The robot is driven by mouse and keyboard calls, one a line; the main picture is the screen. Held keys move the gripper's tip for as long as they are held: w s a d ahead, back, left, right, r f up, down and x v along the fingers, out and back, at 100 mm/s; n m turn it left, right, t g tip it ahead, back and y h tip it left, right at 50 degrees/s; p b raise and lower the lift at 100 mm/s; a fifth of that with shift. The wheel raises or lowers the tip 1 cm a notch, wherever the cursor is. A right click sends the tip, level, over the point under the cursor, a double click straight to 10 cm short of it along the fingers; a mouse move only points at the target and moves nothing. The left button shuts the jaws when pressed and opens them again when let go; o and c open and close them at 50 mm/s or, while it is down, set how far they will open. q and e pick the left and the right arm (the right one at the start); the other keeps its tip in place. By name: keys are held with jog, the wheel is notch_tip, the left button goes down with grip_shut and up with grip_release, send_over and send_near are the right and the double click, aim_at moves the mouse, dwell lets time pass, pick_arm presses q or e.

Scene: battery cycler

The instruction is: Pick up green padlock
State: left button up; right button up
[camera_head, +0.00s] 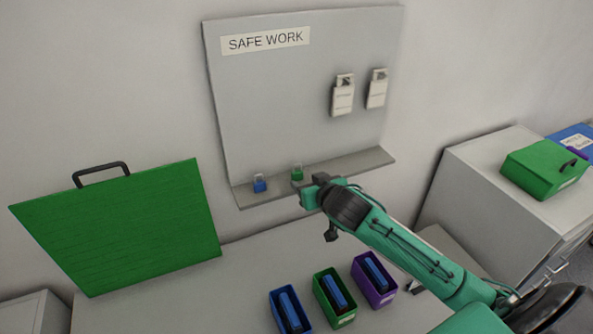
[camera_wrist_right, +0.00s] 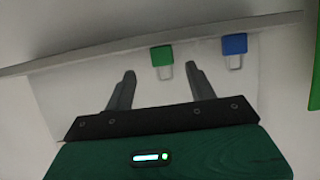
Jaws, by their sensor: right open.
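The green padlock (camera_head: 297,174) stands on the grey shelf (camera_head: 345,172) of the "SAFE WORK" board, with its shackle up. My right gripper (camera_head: 303,188) is just in front of it, slightly below and to the right in the head view. In the right wrist view the picture appears inverted. There the green padlock (camera_wrist_right: 162,56) lies between the lines of the two spread fingers of my right gripper (camera_wrist_right: 160,69), which is open and empty. I cannot tell how deep the fingers reach around it. My left gripper is not in view.
A blue padlock (camera_head: 260,184) stands on the same shelf, left of the green one. Two white tags (camera_head: 342,96) hang on the board (camera_head: 290,110). Blue, green (camera_head: 334,299) and purple bins stand below. A green case (camera_head: 120,225) is at left, a green box (camera_head: 545,168) at right.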

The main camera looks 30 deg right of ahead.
aim_at(298, 175)
jog(key=shift+w+p, duration=0.4)
jog(key=shift+w, duration=0.1)
jog(key=p+x, duration=0.2)
jog(key=x, duration=0.1)
jog(key=shift+w+a+r, duration=0.1)
jog(key=shift+w+a, duration=0.05)
jog(key=shift+w+f+p, duration=0.3)
jog(key=shift+w+f, duration=0.05)
jog(key=shift+w, duration=0.25)
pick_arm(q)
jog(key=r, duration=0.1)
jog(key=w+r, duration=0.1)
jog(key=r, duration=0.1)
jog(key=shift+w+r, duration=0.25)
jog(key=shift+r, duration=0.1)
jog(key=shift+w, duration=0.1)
pick_arm(e)
jog(key=c, duration=1.1)
